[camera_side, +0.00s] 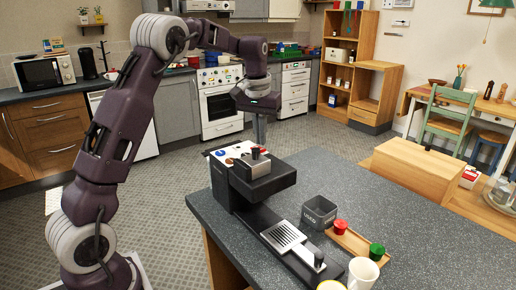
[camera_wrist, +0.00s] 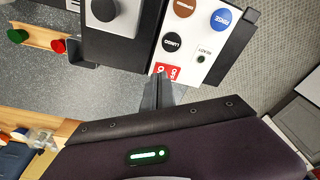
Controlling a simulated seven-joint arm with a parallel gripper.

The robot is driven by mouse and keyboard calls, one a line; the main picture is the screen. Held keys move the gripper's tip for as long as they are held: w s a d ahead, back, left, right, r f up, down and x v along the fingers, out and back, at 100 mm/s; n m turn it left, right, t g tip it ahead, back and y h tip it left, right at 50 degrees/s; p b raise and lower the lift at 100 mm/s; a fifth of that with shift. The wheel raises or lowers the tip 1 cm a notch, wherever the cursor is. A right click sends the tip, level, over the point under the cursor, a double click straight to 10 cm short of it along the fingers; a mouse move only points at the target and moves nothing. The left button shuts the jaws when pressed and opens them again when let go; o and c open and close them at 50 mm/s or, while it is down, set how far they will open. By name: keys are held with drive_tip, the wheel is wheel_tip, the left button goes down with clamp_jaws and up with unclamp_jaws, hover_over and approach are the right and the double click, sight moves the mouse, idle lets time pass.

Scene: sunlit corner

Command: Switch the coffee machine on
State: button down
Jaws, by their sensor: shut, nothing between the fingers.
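The coffee machine (camera_side: 268,184), black with a white top panel, stands on the dark speckled counter. In the wrist view its panel (camera_wrist: 197,77) shows a brown button (camera_wrist: 183,7), a blue RINSE button (camera_wrist: 221,18), a black LUNGO button (camera_wrist: 172,42) and a small dark green READY lamp (camera_wrist: 201,58); I cannot tell if it is lit. A red switch (camera_wrist: 165,69), its lettering partly readable as OFF, sits at the panel's edge nearest my gripper (camera_wrist: 158,104). My gripper is shut and empty, pointing down at the machine's far side in the side view (camera_side: 260,142). Whether it touches the switch cannot be told.
A grey open box (camera_side: 319,212) stands right of the machine. A wooden tray (camera_side: 352,243) holds a red and a green capsule (camera_side: 376,251). A white mug (camera_side: 362,273) stands near the front. The counter's right part is clear.

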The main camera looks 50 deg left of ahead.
drive_tip(key=shift+f, duration=0.85)
idle(0.5)
wheel_tip(320, 180, up, 6)
drive_tip(key=shift+f, duration=0.1)
drive_tip(key=shift+r, duration=0.65)
